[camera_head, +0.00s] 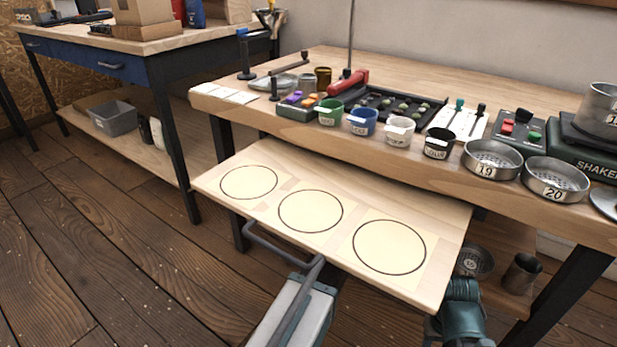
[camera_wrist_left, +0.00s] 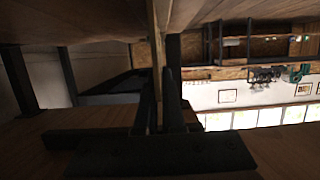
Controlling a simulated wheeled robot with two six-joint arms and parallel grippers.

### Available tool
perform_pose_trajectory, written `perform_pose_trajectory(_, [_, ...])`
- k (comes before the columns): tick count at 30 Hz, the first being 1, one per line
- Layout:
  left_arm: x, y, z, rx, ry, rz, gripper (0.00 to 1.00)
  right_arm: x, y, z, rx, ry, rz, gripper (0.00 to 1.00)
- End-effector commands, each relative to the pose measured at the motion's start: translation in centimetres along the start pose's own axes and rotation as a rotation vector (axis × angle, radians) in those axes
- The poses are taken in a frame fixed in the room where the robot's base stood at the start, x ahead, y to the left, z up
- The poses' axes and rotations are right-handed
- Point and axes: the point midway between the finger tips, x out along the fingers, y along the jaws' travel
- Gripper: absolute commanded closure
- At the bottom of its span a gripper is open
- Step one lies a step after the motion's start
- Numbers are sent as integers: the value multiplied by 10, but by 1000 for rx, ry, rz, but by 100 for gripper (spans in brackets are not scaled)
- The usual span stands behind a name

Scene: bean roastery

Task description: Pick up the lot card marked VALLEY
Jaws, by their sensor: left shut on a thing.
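In the left wrist view, my left gripper (camera_wrist_left: 163,85) is shut on a thin tan strip (camera_wrist_left: 155,40), seen edge-on between the dark fingers. Its face and any print are hidden, so I cannot tell whether it is the VALLEY card. I cannot make out the left fingertips in the head view. My right gripper does not show in either view.
A pale board (camera_head: 330,246) with three black circles juts out below the bench top. Behind it stand labelled cups, including a green cup (camera_head: 329,115) and a blue cup (camera_head: 362,121), and sieves (camera_head: 492,160). A blue-drawered table (camera_head: 115,60) stands at the left.

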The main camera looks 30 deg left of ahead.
Motion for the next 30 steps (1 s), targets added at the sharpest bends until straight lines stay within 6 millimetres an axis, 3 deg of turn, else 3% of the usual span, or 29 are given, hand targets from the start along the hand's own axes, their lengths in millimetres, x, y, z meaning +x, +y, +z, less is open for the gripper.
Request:
perform_pose_trajectory(1, [-3,0,-10,0,0,0,100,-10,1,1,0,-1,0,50])
perform_pose_trajectory(18, [-2,-138,-5,0,0,-1,100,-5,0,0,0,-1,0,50])
perform_pose_trajectory(24, [-2,-165,-5,0,0,0,100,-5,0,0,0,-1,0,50])
perform_pose_trajectory(30, [-2,-178,-5,0,0,0,100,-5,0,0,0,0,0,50])
